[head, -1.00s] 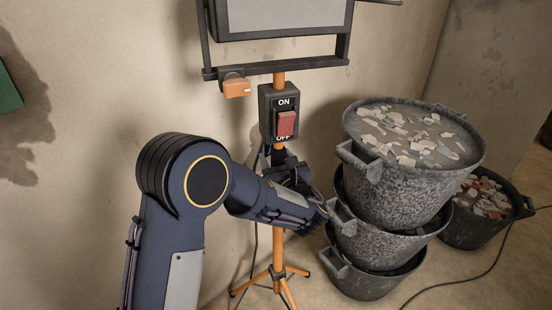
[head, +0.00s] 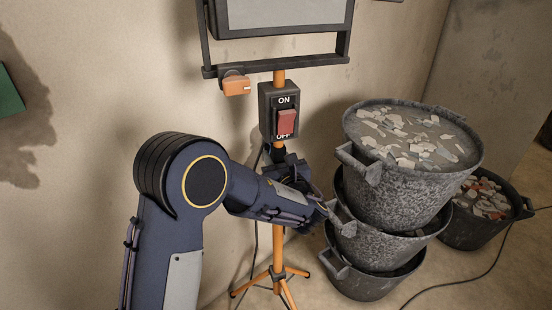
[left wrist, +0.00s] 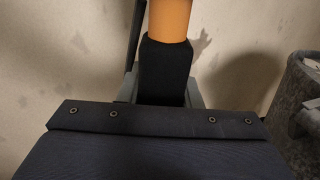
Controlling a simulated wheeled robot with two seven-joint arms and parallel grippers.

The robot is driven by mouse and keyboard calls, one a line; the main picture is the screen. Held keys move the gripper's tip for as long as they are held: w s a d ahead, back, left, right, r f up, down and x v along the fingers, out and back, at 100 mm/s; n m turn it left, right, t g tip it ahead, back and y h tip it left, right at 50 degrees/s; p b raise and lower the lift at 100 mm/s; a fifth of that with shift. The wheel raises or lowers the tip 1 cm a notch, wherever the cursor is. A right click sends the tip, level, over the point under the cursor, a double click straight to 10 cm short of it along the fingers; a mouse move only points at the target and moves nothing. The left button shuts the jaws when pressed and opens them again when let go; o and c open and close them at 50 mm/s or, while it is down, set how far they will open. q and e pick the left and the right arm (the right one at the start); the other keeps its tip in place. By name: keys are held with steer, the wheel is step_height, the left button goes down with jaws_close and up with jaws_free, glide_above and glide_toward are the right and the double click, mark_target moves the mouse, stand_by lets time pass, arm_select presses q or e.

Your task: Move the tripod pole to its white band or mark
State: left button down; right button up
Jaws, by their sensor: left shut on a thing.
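The tripod's orange pole (head: 279,245) stands upright on splayed orange legs (head: 276,276). A black sleeve (left wrist: 165,72) wraps the pole below the switch box (head: 279,113), which is marked ON and OFF and has a red rocker. My left gripper (left wrist: 165,95) is shut on the black sleeve, with a grey finger on each side; the gripper in the head view is partly hidden by my wrist. I see no white band on the pole; my arm covers part of it. An orange knob (head: 236,86) with a small pale mark sits under the lamp frame. My right gripper is out of view.
The lamp (head: 285,14) in its dark frame tops the pole. Stacked grey buckets (head: 405,185), the top one full of rubble, stand close to the right of my gripper. Another rubble bucket (head: 480,232) is behind. The wall (head: 90,140) is behind the tripod.

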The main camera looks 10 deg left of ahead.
mark_target(286, 128)
arm_select(q)
step_height(286, 128, up, 13)
steer(key=p, duration=0.6)
steer(key=c, duration=1)
jaws_free()
steer(key=shift+c, duration=0.2)
steer(key=shift+f, duration=0.1)
steer(key=v, duration=0.8)
steer(key=shift+w, duration=0.1)
